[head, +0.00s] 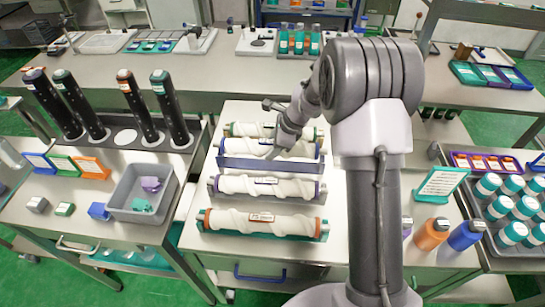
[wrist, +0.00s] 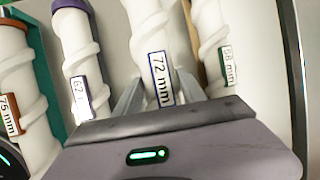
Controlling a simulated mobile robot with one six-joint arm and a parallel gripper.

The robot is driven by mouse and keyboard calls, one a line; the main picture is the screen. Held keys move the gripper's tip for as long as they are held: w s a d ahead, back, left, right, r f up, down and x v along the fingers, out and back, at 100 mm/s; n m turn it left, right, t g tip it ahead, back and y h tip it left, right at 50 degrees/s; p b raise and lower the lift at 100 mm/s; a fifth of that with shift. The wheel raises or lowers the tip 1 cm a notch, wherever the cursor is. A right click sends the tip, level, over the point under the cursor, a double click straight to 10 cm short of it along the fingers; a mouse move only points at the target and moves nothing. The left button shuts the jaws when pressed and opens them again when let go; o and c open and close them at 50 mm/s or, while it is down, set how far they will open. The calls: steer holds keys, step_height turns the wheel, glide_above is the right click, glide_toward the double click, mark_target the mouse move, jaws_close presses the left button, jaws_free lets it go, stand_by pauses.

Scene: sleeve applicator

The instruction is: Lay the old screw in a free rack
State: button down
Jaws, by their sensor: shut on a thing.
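My gripper (head: 275,150) is shut on the white spiral screw with the blue-framed 72 mm label (wrist: 150,35). In the wrist view a finger stands on each side of it (wrist: 160,82). In the head view the held screw (head: 243,147) lies along the blue rack (head: 268,164); whether the rack bears its weight cannot be told. The 58 mm screw (head: 248,130) lies behind it. The 62 mm screw (head: 240,184) with purple ends lies in front, and the 75 mm screw (head: 230,218) with orange ends lies nearest. My arm hides part of the right side.
Upright black tubes (head: 125,110) and a grey bin (head: 142,190) stand on the left bench. Orange (head: 432,235) and blue (head: 466,236) bottles stand right of my arm. Neighbouring screws lie close on both sides of the gripper. The cart's front strip (head: 245,252) is clear.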

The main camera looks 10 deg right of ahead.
step_height(320, 180, down, 4)
steer(key=shift+d+r+b, duration=0.1)
steer(key=shift+b, duration=0.45)
steer(key=c, duration=0.7)
jaws_free()
steer(key=shift+o, duration=0.2)
